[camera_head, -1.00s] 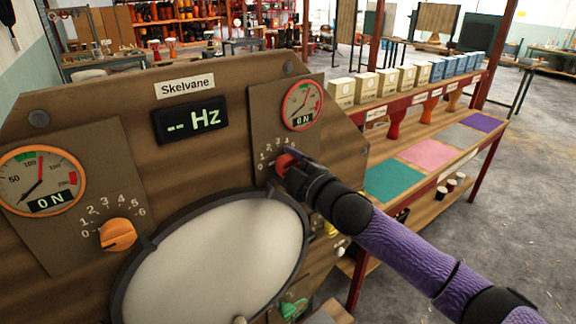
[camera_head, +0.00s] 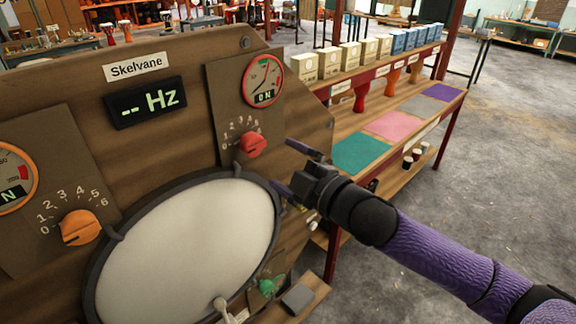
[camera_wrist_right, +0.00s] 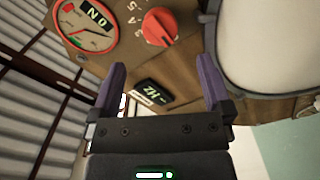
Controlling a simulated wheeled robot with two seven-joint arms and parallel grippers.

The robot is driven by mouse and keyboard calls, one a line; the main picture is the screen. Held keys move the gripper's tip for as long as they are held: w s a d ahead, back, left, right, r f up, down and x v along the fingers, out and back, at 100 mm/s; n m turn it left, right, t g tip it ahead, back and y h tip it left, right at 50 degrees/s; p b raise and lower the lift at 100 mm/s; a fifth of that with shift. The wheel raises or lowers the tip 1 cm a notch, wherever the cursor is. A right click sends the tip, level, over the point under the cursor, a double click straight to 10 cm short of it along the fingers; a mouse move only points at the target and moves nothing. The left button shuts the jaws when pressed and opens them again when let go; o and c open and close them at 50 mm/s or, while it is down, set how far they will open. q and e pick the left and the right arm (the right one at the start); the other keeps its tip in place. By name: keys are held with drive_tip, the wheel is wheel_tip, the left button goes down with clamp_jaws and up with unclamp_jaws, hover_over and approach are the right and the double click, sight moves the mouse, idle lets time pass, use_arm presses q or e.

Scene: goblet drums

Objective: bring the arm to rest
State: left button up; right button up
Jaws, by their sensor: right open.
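My right gripper (camera_head: 281,164) is open and empty, to the right of the red knob (camera_head: 253,144) on the wooden Skelvane panel (camera_head: 190,75). A gap shows between its fingers and the knob. In the right wrist view the two purple fingers (camera_wrist_right: 163,66) are spread wide with nothing between them, and the red knob (camera_wrist_right: 160,26) shows beyond them. The knob sits below a round red-rimmed gauge (camera_head: 263,80) reading ON. My left gripper is not in view.
The panel also carries a display reading "-- Hz" (camera_head: 146,102), an orange knob (camera_head: 80,227) and a large pale drumhead (camera_head: 190,250). A shelf at the right holds coloured mats (camera_head: 360,152), boxes (camera_head: 354,55) and goblet drums (camera_head: 389,82). Grey floor (camera_head: 500,180) lies open to the right.

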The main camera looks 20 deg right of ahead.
drive_tip(key=shift+d, duration=0.1)
idle(0.3)
drive_tip(key=d+f+m+g+h+b, duration=0.1)
drive_tip(key=d+f+m+h, duration=0.15)
drive_tip(key=f, duration=0.65)
drive_tip(key=d+f+m+g+h+b, duration=0.1)
drive_tip(key=d+f+m+g+h, duration=0.15)
drive_tip(key=f, duration=0.65)
drive_tip(key=s+d+f+m+g+h+b, duration=0.15)
drive_tip(key=s+f, duration=0.25)
drive_tip(key=f, duration=0.4)
drive_tip(key=s+d+f+m+g, duration=0.1)
drive_tip(key=s+f+m, duration=0.15)
drive_tip(key=f, duration=0.55)
drive_tip(key=s+a+f+m+g+b, duration=0.2)
drive_tip(key=s+f+g, duration=0.3)
drive_tip(key=s+f, duration=0.8)
drive_tip(key=s+a+f+m+g, duration=0.1)
drive_tip(key=s+a+f, duration=0.1)
drive_tip(key=s, duration=0.5)
drive_tip(key=s+a+f+g, duration=0.2)
drive_tip(key=s+f, duration=0.2)
drive_tip(key=s, duration=0.4)
drive_tip(key=s+a+f+m+g, duration=0.1)
drive_tip(key=s+a+f+g, duration=0.1)
drive_tip(key=s, duration=0.5)
drive_tip(key=shift+s+f+m+b, duration=0.2)
drive_tip(key=shift+f+m+b, duration=0.1)
drive_tip(key=shift+f+b, duration=0.15)
drive_tip(key=shift+w, duration=0.1)
